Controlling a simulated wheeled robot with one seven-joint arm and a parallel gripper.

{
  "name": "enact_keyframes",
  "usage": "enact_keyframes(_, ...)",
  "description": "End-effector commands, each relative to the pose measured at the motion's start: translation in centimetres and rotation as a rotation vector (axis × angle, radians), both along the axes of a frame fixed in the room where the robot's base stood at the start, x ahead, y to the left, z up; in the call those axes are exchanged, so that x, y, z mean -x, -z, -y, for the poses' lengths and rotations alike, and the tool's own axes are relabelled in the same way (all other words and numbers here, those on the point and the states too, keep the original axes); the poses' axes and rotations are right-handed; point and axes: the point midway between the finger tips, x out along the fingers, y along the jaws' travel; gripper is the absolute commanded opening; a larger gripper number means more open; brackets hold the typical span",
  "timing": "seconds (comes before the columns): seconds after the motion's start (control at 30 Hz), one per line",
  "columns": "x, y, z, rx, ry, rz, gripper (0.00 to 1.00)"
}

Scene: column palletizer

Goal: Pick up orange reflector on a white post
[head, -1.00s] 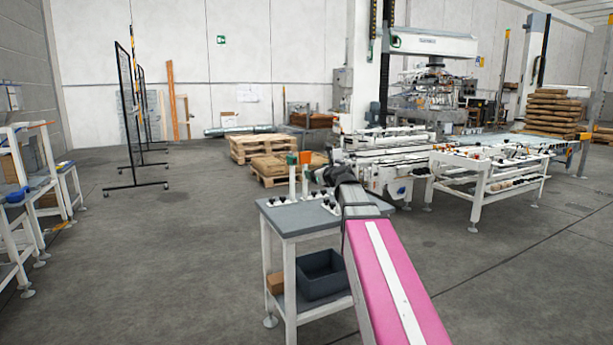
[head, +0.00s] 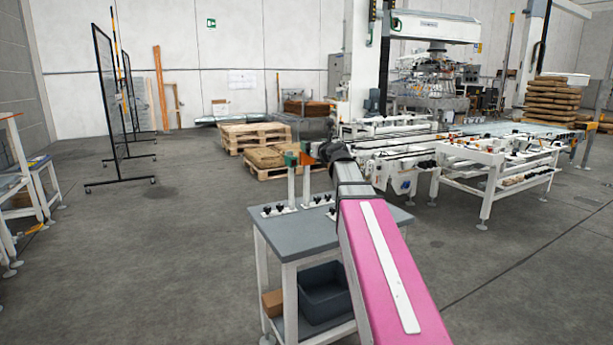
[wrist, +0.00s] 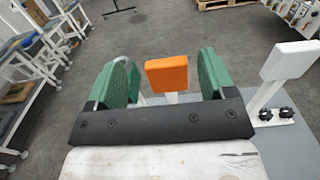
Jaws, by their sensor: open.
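The orange reflector (wrist: 167,73) is a small block on top of a white post. In the wrist view it stands between the two green pads of my open gripper (wrist: 168,82), with small gaps visible on both sides. In the head view the orange reflector (head: 305,159) shows beside a green pad, at the end of my arm. Its white post (head: 306,187) stands upright on the grey table (head: 300,238). I cannot tell from the head view how far along the pads the reflector sits.
A pale block on a white post (wrist: 289,62) stands close to the right of my gripper in the wrist view, its base fixed with black knobs. A dark bin (head: 325,290) and a cardboard box (head: 273,302) sit on the lower shelf. Pallets (head: 255,137) stand behind.

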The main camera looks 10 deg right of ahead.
Motion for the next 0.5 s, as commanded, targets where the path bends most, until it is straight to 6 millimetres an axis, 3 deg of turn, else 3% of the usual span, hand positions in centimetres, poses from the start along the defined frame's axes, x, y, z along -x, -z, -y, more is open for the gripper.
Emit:
enact_keyframes(0.17,0.1,1.2,0.0,-0.001,0.0,-0.001,0.77)
enact_keyframes(0.5,0.1,6.2,0.0,-0.001,0.0,-0.003,0.77)
